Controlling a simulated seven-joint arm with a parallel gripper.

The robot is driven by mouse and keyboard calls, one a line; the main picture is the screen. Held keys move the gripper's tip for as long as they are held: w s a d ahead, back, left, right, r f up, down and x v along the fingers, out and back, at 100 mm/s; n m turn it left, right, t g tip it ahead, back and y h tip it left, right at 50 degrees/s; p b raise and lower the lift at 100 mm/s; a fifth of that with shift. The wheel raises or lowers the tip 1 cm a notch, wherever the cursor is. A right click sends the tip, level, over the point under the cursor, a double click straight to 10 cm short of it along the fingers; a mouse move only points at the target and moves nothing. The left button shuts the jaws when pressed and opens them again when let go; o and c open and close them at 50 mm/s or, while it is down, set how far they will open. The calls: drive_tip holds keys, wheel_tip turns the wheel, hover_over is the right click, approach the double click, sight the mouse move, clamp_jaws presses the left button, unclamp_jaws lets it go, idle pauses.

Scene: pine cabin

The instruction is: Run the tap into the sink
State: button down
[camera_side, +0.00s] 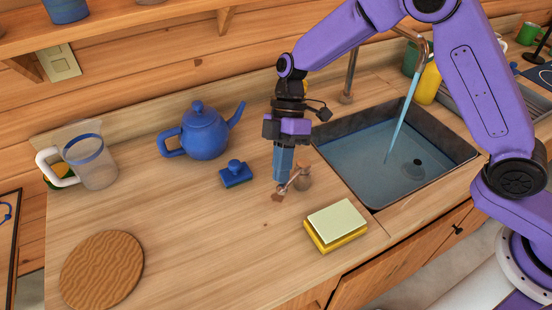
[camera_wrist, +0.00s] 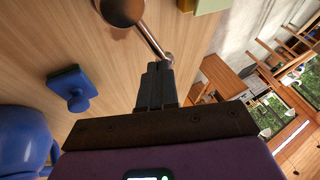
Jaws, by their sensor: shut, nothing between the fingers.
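The tap's copper spout (camera_side: 422,45) rises behind the sink (camera_side: 350,185), and a blue stream of water (camera_side: 403,115) falls from it into the basin. A small copper post (camera_side: 304,178) with a slim lever stands on the counter left of the sink. My gripper (camera_side: 283,178) points down over the counter, shut and empty. Its fingertips (camera_wrist: 156,68) are close beside the knob; I cannot tell whether they touch it.
A yellow sponge (camera_side: 336,226) lies in front of my gripper. A blue stamp-like block (camera_side: 236,174) and a blue teapot (camera_side: 204,132) are to its left. The counter's front middle is clear.

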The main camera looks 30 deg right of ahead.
drive_tip(key=s+d+n+g+h, duration=0.1)
drive_tip(key=s+d+n+h, duration=0.3)
drive_tip(key=n, duration=0.7)
drive_tip(key=shift+s+h, duration=0.3)
drive_tip(key=shift+h, duration=0.8)
